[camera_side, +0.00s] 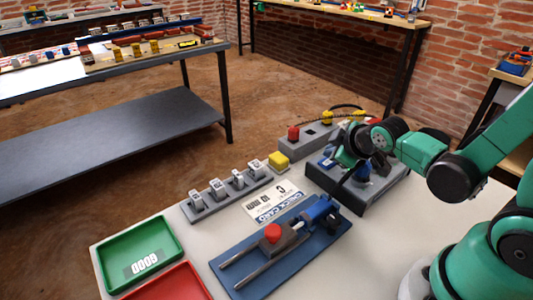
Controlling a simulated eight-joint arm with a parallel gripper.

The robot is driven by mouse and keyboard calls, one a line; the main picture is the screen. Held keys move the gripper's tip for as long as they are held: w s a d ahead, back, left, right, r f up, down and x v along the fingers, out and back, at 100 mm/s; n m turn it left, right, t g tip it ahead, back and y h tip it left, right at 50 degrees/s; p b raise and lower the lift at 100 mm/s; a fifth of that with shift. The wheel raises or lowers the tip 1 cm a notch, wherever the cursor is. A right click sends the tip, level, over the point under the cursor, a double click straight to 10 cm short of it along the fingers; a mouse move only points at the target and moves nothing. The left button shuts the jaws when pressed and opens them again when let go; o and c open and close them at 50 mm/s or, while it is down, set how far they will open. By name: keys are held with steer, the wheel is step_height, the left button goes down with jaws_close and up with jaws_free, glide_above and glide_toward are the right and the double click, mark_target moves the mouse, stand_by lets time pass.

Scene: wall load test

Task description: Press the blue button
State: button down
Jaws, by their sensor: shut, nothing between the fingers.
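A dark grey box (385,190) stands at the right of the white table, with blue parts on its top. One blue part (327,163) shows at the left of my gripper and another (363,173) just right of it. I cannot tell which of these is the blue button, as my gripper and wrist cover part of the box top. My gripper (338,184) is shut and empty, pointing down over the near left part of the box. I cannot tell whether its tips touch anything.
A blue board (235,276) with rails, a red knob (272,231) and a blue clamp (320,211) lies in front. A grey switch strip (212,206), yellow block (279,160), red-topped grey box (293,140), white card (272,200), green tray (105,254) and red tray (150,275) stand around.

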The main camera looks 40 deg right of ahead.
steer(key=shift+r, duration=2.5)
steer(key=s+a+r+m+g+y, duration=0.1)
steer(key=s+a+r+m+y, duration=0.1)
steer(key=s+a+m, duration=0.2)
steer(key=shift+s+a+r+m+g+y, duration=0.2)
steer(key=shift+a+m+g+y, duration=0.35)
steer(key=shift+a, duration=0.7)
step_height(320, 180, up, 5)
steer(key=g, duration=0.7)
glide_above(330, 165)
steer(key=w, duration=0.1)
steer(key=shift+d+r, duration=0.1)
steer(key=shift+r, duration=0.1)
